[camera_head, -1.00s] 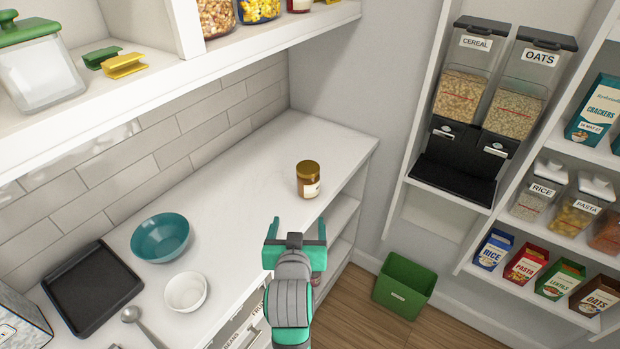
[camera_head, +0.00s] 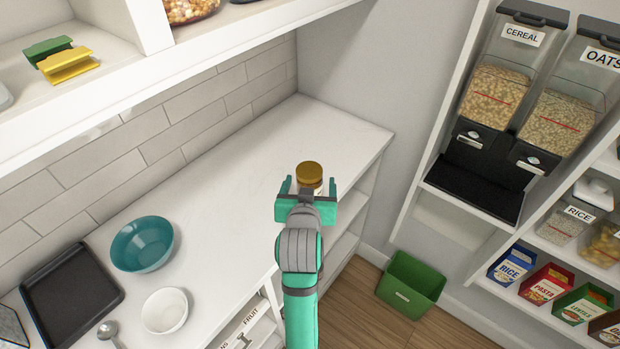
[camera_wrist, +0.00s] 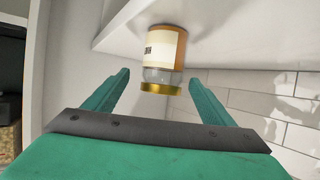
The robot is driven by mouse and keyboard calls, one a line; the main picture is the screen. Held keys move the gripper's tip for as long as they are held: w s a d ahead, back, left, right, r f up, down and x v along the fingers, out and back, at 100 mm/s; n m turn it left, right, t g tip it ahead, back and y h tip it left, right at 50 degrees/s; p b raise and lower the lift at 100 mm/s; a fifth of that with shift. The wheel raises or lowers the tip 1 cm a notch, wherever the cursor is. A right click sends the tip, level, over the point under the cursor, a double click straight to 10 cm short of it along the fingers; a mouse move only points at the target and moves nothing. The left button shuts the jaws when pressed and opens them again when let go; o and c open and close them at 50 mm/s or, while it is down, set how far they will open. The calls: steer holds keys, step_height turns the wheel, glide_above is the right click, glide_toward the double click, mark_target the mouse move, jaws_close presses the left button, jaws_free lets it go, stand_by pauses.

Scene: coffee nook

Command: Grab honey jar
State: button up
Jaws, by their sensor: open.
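The honey jar (camera_head: 309,174) stands on the white counter (camera_head: 240,190) near its right end, with its gold lid in sight and its lower part mostly hidden behind my gripper. My gripper (camera_head: 309,186) is open, its two green fingers on either side of the jar in the head view. In the wrist view the jar (camera_wrist: 164,55) shows upside down, with a cream label and clear glass above its gold lid. It appears ahead of and between the open fingers (camera_wrist: 158,88). I cannot tell whether either finger touches it.
A teal bowl (camera_head: 142,244), a white bowl (camera_head: 165,311) and a black tray (camera_head: 72,292) sit at the counter's left. A shelf (camera_head: 210,70) overhangs the back. The counter around the jar is clear. A green bin (camera_head: 410,283) stands on the floor.

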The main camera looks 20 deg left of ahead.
steer(key=shift+x, duration=1.05)
steer(key=shift+a+x, duration=0.15)
steer(key=shift+x, duration=1.35)
steer(key=shift+a+x, duration=0.1)
steer(key=shift+x, duration=1.35)
steer(key=shift+r, duration=0.15)
steer(key=c, duration=1.5)
steer(key=shift+r, duration=0.1)
